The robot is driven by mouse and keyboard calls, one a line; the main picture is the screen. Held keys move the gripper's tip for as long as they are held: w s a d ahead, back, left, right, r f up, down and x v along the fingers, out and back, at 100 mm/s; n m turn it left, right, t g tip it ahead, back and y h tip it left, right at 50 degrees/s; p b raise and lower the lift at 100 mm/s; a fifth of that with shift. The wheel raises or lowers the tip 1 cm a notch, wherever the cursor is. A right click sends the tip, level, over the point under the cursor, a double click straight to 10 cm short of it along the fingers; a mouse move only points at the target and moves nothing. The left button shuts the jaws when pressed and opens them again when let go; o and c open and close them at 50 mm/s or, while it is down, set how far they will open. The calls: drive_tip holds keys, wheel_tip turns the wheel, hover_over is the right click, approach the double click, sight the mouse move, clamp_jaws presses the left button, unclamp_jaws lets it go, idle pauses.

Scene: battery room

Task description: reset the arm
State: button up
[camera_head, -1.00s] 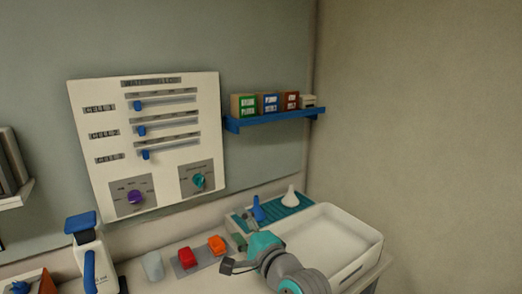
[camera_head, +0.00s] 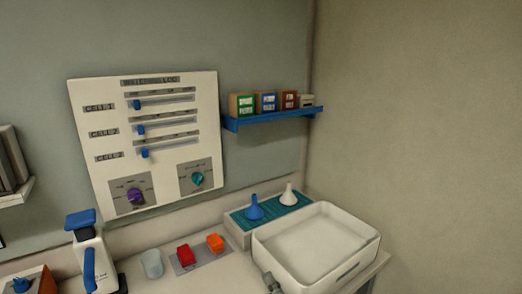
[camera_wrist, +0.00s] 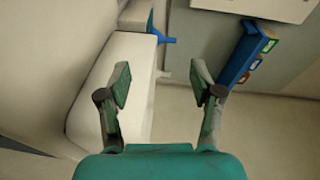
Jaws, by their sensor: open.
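My gripper (camera_wrist: 160,85) is open and empty in the wrist view, its two fingers spread apart with nothing between them. The white basin (camera_wrist: 88,100) lies beyond its left finger there, and the blue shelf (camera_wrist: 240,55) is past its right finger. The gripper itself is out of the head view.
A blue funnel (camera_head: 254,209) and a white funnel (camera_head: 288,195) stand on a teal mat behind the basin. Red (camera_head: 185,255) and orange (camera_head: 215,243) blocks, a clear cup (camera_head: 152,264) and a white bottle (camera_head: 95,262) stand left. A wall panel (camera_head: 150,140) hangs above.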

drive_tip(key=s+d+f+n+h, duration=0.2)
drive_tip(key=s+d+f, duration=0.25)
drive_tip(key=s, duration=0.25)
drive_tip(key=s+d+f+n+h, duration=0.1)
drive_tip(key=s+d+f, duration=0.2)
drive_tip(key=s+f, duration=0.35)
drive_tip(key=s+d+f+n+h, duration=0.2)
drive_tip(key=s+d+f, duration=0.15)
drive_tip(key=s, duration=0.55)
drive_tip(key=s+d+r+n, duration=0.1)
drive_tip(key=s+n, duration=0.1)
drive_tip(key=s, duration=0.5)
drive_tip(key=s+d+r+n+h, duration=0.1)
drive_tip(key=s+d+n, duration=0.1)
drive_tip(key=s, duration=0.6)
drive_tip(key=s+d+r+n+g+h, duration=0.1)
drive_tip(key=s+d+r+n, duration=0.1)
drive_tip(key=s, duration=0.6)
drive_tip(key=shift+n, duration=0.4)
drive_tip(key=shift+r, duration=0.1)
